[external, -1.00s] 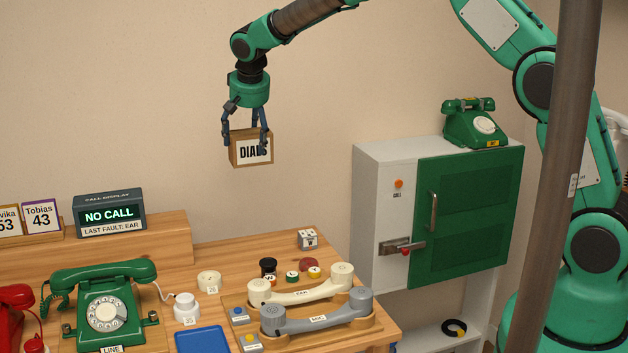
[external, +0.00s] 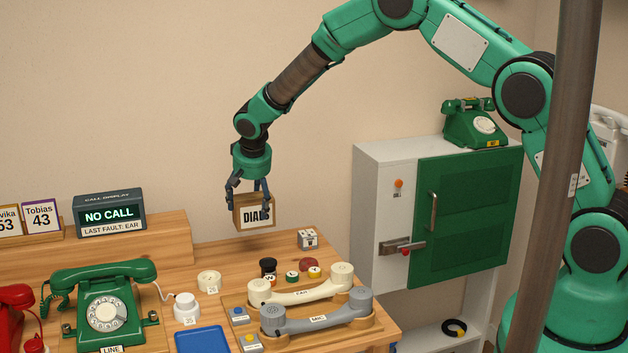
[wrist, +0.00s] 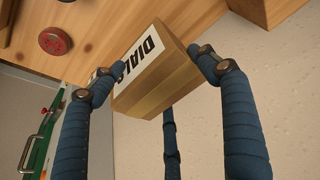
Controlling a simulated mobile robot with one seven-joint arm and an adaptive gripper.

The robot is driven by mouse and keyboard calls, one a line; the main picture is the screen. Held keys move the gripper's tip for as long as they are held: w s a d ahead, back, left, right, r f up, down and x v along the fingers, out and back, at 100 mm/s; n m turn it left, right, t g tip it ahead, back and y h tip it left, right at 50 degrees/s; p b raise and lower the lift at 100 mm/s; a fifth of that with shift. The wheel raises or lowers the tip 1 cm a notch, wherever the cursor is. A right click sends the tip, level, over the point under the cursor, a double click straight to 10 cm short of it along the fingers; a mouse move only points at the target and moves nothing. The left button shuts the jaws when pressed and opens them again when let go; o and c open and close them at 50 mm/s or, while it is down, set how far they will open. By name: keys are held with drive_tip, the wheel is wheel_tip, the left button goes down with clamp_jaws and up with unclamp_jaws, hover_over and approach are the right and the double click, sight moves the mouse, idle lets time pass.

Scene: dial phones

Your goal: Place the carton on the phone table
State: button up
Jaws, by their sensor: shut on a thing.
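The carton (external: 243,216) is a small brown box with a white label reading "DIALS". My gripper (external: 248,196) is shut on it and holds it upright above the back part of the wooden phone table (external: 228,252). In the wrist view the carton (wrist: 165,85) sits between the blue fingers (wrist: 158,68), with the table top (wrist: 100,25) beyond it. In the external view a gap seems to remain between the carton and the table, though its exact height is hard to tell.
On the table are a green phone (external: 103,305), cream and grey handsets (external: 315,320), a blue tray (external: 202,340), a small grey box (external: 308,239) and round parts. A call display (external: 109,213) stands on the back ledge. A cabinet (external: 465,215) stands right. Bare table lies below the carton.

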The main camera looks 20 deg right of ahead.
sight(251, 222)
drive_tip(key=shift+f+b, duration=0.35)
drive_tip(key=shift+f, duration=2.75)
drive_tip(key=shift+f, duration=0.1)
drive_tip(key=shift+c, duration=0.2)
drive_tip(key=shift+f, duration=1.8)
drive_tip(key=shift+b, duration=0.3)
drive_tip(key=o, duration=1.5)
drive_tip(key=shift+c, duration=0.2)
